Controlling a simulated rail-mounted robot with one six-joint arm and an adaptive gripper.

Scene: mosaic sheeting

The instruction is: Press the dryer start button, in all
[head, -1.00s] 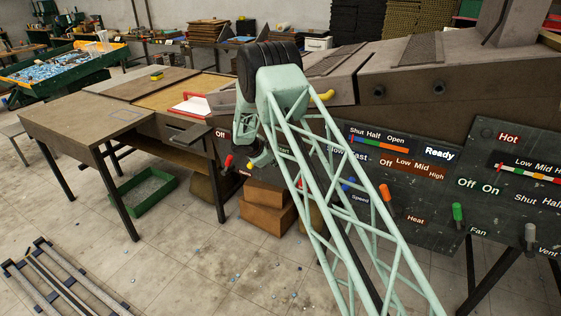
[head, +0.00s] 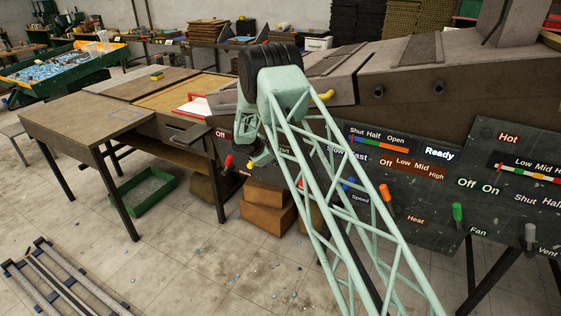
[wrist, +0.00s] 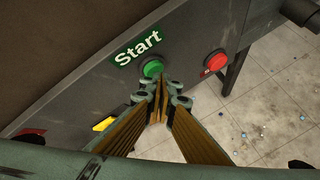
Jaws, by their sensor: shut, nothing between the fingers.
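The green start button (wrist: 152,69) sits on the dark panel below a green "Start" label (wrist: 138,46) in the wrist view. My gripper (wrist: 159,98) is shut and empty, its fingertips close to the button's lower edge in the picture. I cannot tell whether they touch it. In the head view my wrist (head: 260,153) is in front of the left end of the panel and hides the start button.
A red button (wrist: 215,61) sits right of the green one. A red knob (head: 229,160) and an orange heat lever (head: 385,191) stick out from the panel. Brown boxes (head: 267,211) stand on the floor below. The floor in front is mostly clear.

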